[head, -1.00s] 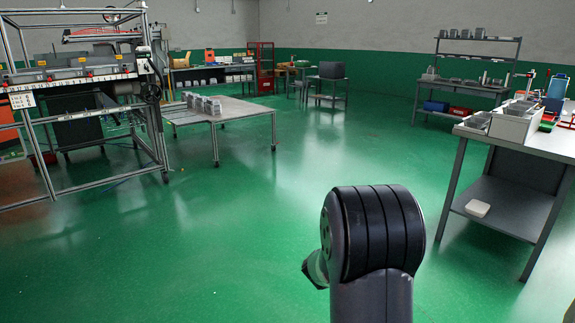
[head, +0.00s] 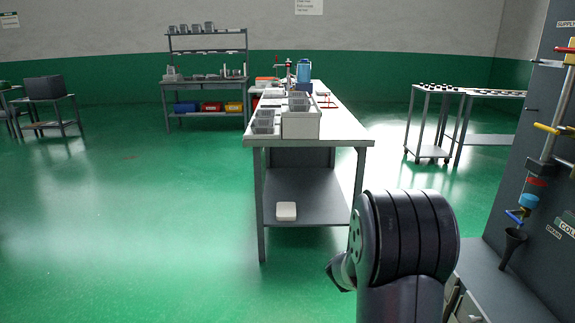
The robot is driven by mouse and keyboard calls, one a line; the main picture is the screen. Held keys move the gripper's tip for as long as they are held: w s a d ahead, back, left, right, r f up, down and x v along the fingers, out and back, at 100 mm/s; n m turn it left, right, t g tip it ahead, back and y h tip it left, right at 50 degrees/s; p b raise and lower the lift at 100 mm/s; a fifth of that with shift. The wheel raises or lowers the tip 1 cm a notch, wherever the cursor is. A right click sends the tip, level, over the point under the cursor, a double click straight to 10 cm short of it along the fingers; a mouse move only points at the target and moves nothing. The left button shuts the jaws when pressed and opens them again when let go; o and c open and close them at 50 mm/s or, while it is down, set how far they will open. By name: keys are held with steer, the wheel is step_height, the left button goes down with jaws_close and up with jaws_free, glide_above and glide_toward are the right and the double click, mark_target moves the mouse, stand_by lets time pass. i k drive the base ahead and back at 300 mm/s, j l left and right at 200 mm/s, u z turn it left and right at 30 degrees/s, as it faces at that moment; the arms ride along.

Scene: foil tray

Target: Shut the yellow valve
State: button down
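A yellow valve handle (head: 547,128) shows at the right edge of the head view, on a pipe fixed to a dark upright panel (head: 535,165). The handle sticks out to the left, roughly level with a slight tilt, and its right end is near the picture's edge. A red handle is above it on the same panel, and a blue handle is below it. My arm stands in the lower right foreground, to the left of the panel and well apart from the valve. My gripper's fingers do not show.
A grey bench (head: 485,280) runs below the panel, with a black funnel (head: 512,245) above it. A workbench with grey bins (head: 300,125) stands ahead. A small trolley (head: 430,125) is at the back right. Green floor is open on the left.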

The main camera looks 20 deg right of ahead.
mark_target(557, 132)
steer(key=i+l+z, duration=0.35)
steer(key=l, duration=0.25)
steer(key=i+l+z, duration=0.35)
steer(key=i, duration=0.3)
